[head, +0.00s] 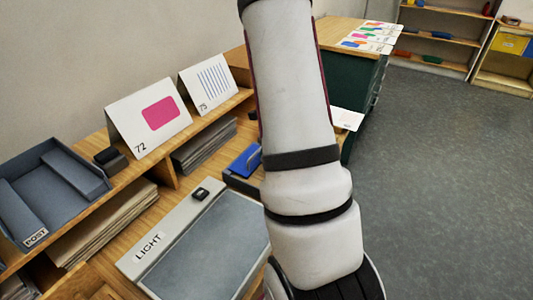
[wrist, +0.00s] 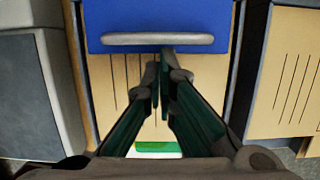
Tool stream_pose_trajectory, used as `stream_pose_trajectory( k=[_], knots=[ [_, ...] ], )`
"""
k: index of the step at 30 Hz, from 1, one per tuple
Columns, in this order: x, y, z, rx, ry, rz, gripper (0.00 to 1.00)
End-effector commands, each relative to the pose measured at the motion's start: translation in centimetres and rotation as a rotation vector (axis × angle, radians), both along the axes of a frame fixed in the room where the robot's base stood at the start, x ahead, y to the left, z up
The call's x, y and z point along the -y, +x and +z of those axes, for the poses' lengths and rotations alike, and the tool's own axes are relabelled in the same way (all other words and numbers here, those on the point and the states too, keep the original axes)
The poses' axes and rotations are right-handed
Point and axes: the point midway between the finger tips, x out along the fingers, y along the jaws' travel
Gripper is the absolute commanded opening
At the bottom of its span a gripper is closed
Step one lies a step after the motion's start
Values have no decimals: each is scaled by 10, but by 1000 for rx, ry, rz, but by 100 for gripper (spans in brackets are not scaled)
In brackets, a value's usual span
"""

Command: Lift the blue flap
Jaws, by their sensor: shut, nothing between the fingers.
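The blue flap (wrist: 160,16) fills the top middle of the wrist view, with a pale grey bar handle (wrist: 157,38) along its near edge. In the head view the blue flap (head: 238,163) shows partly beside my arm, its handle toward the right. My gripper (wrist: 160,65) is shut and empty. Its dark green fingers point toward the flap, and their tips lie just below the handle in the picture. I cannot tell whether they touch it. My arm hides the gripper in the head view.
A grey light box (head: 205,250) labelled LIGHT lies left of the flap. Cards 72 (head: 150,117) and 75 (head: 207,83) stand on the shelf behind. A grey POST tray (head: 50,190) is at far left. Wood with dark lines (wrist: 295,80) lies right in the wrist view. Open floor is at right.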

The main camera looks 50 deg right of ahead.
Motion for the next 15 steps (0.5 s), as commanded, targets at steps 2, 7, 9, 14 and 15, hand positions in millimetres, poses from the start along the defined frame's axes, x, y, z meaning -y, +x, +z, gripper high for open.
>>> stream_pose_trajectory(
  k=[2,7,9,14,15],
  knots=[
    [0,0,0,0,0,0,0],
    [0,0,1,-4,-1,0,0],
    [-1,1,3,-12,-1,1,0],
    [-1,2,6,-46,-7,2,0],
    [-1,2,6,-50,-7,1,0]
  ],
)
